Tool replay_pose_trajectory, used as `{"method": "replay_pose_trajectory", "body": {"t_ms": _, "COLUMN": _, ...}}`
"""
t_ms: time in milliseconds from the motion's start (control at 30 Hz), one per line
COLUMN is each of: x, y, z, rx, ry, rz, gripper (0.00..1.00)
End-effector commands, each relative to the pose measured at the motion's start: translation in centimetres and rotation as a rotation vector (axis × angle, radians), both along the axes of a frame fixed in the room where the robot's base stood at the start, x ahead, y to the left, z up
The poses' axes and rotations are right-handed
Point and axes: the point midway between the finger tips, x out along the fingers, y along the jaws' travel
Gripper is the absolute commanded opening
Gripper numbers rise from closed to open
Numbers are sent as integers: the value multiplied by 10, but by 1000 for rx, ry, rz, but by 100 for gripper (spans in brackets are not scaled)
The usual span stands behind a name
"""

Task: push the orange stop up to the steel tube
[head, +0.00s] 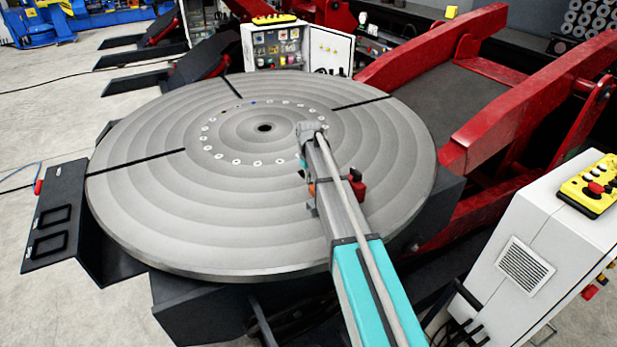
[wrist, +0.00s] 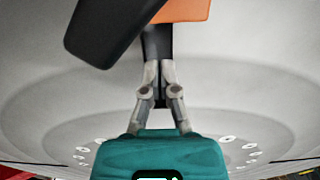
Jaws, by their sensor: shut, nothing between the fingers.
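The orange stop (head: 311,189) shows only as a small patch at the left edge of my arm in the head view, over the right part of the round table. In the wrist view the orange stop (wrist: 182,9) is cut off by the top edge. My gripper (wrist: 158,42) is shut and empty, its dark tips close to the orange block's lower left. I cannot tell whether they touch. I cannot make out the steel tube for sure in either view.
A dark, rounded bar (wrist: 108,27) lies left of the fingertips. A red part (head: 357,188) shows right of my arm. The grey round table (head: 150,215) has slots and a ring of holes, and its left side is clear. A white cabinet (head: 515,250) stands at the right.

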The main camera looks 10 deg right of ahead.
Motion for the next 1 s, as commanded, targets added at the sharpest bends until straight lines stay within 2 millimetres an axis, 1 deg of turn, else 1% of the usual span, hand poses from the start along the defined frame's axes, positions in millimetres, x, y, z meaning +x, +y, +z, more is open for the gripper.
{"method": "replay_pose_trajectory", "body": {"t_ms": 33, "x": -12, "y": -3, "z": 2, "rx": 0, "ry": 1, "rz": -1, "gripper": 0}}
{"method": "replay_pose_trajectory", "body": {"t_ms": 200, "x": -27, "y": -8, "z": 2, "rx": 0, "ry": 0, "rz": -1, "gripper": 0}}
{"method": "replay_pose_trajectory", "body": {"t_ms": 400, "x": -33, "y": -11, "z": 2, "rx": 0, "ry": 0, "rz": -1, "gripper": 0}}
{"method": "replay_pose_trajectory", "body": {"t_ms": 767, "x": -34, "y": -13, "z": 2, "rx": 0, "ry": 0, "rz": -3, "gripper": 0}}
{"method": "replay_pose_trajectory", "body": {"t_ms": 1000, "x": -59, "y": -20, "z": 2, "rx": 0, "ry": 1, "rz": -2, "gripper": 0}}
